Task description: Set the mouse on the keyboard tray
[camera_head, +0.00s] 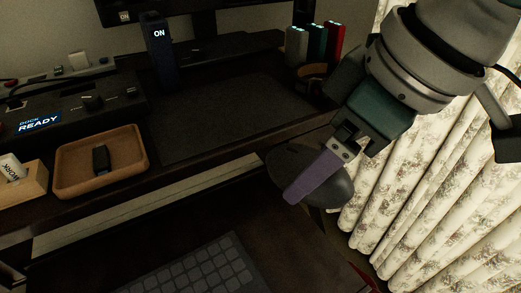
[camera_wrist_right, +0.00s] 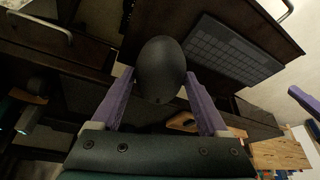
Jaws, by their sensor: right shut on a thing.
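The dark, rounded mouse (camera_head: 340,188) is in my right gripper (camera_head: 318,178), off the surfaces and to the right of the keyboard tray (camera_head: 275,235). In the right wrist view, the purple fingers of my right gripper (camera_wrist_right: 158,82) are shut on the two sides of the mouse (camera_wrist_right: 160,62). The tray is a dark pulled-out board below the desk, with a grey keyboard (camera_head: 205,270) on it. The keyboard also shows in the right wrist view (camera_wrist_right: 235,50). A purple finger, seemingly of my left gripper (camera_wrist_right: 305,101), shows at that view's right edge; its other finger is hidden.
The desk above holds a dark mat (camera_head: 225,115), a wooden tray (camera_head: 130,182) with a small dark item, and a dock (camera_head: 65,115) reading READY. A patterned curtain (camera_head: 430,200) hangs at the right. The keyboard tray's surface right of the keyboard looks bare.

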